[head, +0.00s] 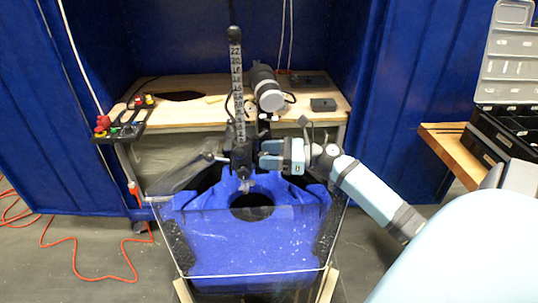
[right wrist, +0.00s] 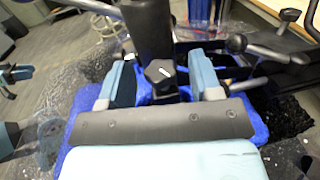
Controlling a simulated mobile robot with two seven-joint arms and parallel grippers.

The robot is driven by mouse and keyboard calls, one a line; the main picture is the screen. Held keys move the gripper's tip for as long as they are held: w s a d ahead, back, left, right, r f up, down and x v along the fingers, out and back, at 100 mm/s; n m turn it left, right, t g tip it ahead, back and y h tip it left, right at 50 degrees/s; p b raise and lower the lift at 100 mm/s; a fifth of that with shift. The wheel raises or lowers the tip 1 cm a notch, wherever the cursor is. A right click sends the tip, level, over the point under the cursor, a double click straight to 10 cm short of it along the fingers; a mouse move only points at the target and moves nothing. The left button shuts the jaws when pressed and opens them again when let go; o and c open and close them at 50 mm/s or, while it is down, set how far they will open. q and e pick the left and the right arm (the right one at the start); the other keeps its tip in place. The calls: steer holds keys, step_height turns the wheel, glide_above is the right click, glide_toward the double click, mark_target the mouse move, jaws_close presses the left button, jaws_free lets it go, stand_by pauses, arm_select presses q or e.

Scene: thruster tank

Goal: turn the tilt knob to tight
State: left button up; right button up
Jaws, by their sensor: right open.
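The tilt knob (right wrist: 160,72) is a small dark knob with a white mark, at the foot of a black upright post in the right wrist view. My right gripper (right wrist: 161,82) is open, with one pale blue finger on each side of the knob and visible gaps between. In the head view my right gripper (head: 262,155) reaches in from the right to the dark motor bracket (head: 241,158) above the tank; the knob is not clear there. My left gripper does not show in the head view; blue and dark parts at the wrist view's left edge may be its own.
A clear tank (head: 250,272) with a blue inside stands below the bracket. A numbered shaft (head: 238,85) rises from the bracket, with a grey cylinder (head: 266,88) beside it. A wooden bench (head: 180,115) is behind. An orange cord (head: 90,275) lies on the floor at left.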

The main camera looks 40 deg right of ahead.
steer(key=c, duration=0.9)
steer(key=shift+c, duration=0.2)
